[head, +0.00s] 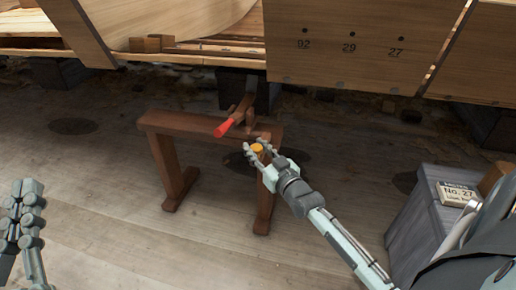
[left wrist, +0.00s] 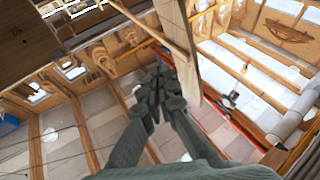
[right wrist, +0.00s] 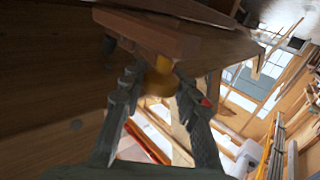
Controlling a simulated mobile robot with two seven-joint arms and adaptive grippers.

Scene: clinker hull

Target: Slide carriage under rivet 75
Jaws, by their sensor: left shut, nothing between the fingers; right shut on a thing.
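A brown wooden trestle (head: 165,122) stands on the floor under the hull. A wooden piece with a red-tipped handle (head: 225,128) sits on its top beam; I take this to be the carriage, but cannot tell its full shape. My right gripper (head: 258,150) is shut on a yellow knob (head: 257,147) at the right part of the beam. The knob (right wrist: 158,80) also shows between the fingers in the right wrist view. The hull plank (head: 365,60) carries rivets numbered 92, 29 and 27; I see no 75. My left gripper (head: 28,188) is shut and empty at the far left.
A grey box (head: 415,215) at the right bears a card (head: 457,194) reading "No. 27". Hull planking overhangs the trestle closely. The plank floor (head: 110,190) left of the trestle is clear. A dark support (head: 240,90) stands behind it.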

